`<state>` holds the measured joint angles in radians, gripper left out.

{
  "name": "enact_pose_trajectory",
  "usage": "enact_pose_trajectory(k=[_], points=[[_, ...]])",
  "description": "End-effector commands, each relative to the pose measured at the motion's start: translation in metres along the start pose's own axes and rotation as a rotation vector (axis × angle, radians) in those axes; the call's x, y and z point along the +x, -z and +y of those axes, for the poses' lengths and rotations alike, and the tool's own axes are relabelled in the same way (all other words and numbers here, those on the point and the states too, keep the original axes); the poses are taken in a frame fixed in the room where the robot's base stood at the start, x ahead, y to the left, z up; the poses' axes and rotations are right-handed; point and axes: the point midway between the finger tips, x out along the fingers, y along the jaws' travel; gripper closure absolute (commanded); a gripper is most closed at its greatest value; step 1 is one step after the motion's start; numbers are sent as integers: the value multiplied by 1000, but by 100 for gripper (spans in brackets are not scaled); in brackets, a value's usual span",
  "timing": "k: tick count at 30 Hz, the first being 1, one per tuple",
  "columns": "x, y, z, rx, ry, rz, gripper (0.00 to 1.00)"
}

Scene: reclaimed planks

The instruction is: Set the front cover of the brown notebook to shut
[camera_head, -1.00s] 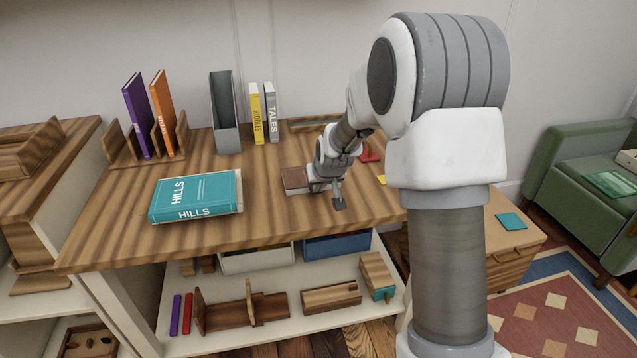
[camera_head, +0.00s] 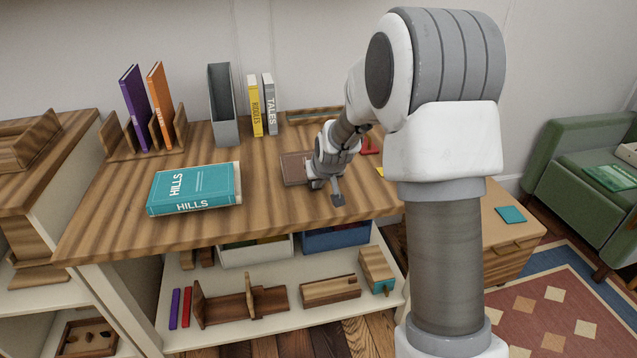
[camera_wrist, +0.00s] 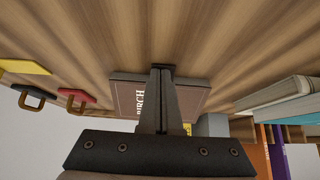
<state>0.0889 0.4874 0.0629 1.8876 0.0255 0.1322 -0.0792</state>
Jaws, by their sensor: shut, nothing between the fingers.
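The brown notebook (camera_head: 295,167) lies on the plank desk, partly hidden behind my gripper in the head view. In the wrist view the brown notebook (camera_wrist: 126,92) shows its cover with a pale title, partly covered by the fingers. The cover looks flat or nearly so; I cannot tell whether it is fully down on the pages. My gripper (camera_head: 338,198) is at the notebook's right side and near edge. In the wrist view my gripper (camera_wrist: 160,70) has its fingers together and empty, in front of the notebook; whether they touch it is unclear.
A thick teal book (camera_head: 195,188) lies to the left. A grey file holder (camera_head: 223,110), a yellow book (camera_head: 255,105) and a grey book (camera_head: 269,104) stand behind. A red item (camera_head: 371,147) and a yellow item (camera_wrist: 24,67) lie beside the notebook. The desk front is clear.

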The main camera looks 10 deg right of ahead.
Motion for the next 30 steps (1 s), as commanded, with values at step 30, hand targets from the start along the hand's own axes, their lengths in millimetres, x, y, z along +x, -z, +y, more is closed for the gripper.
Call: enact_pose_trajectory(k=[30], points=[[-36, -14, 0, 1, -1, 3, 100]])
